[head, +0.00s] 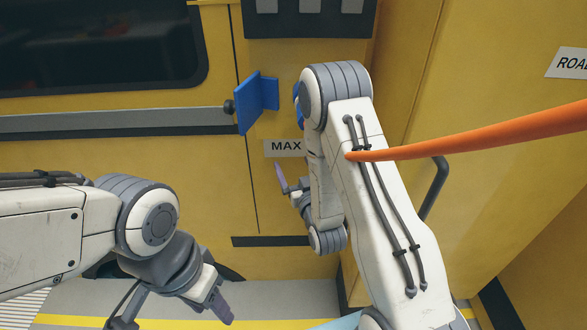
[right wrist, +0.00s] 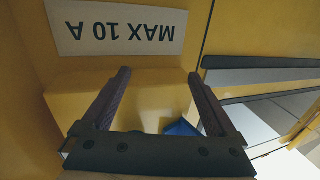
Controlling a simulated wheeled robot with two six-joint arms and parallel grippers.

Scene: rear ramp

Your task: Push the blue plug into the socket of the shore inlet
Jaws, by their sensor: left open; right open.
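In the head view an open blue flap (head: 250,103) stands out from the yellow wall. A sliver of blue (head: 298,104) shows beside my right arm, which hides most of it; I cannot tell whether it is the inlet or the plug. My right gripper (head: 287,188) is open near the wall, below the MAX label. In the right wrist view its two fingers (right wrist: 158,77) are apart with nothing between them. A small blue piece (right wrist: 183,128) shows there, partly covered by the gripper. My left gripper (head: 172,314) is open and empty at the lower left.
An orange cable (head: 470,137) comes in from the right and crosses in front of my right arm. The label plate (right wrist: 117,25) reads MAX 10 A. A dark handle (head: 434,188) is right of the arm. A dark panel (head: 308,18) is above.

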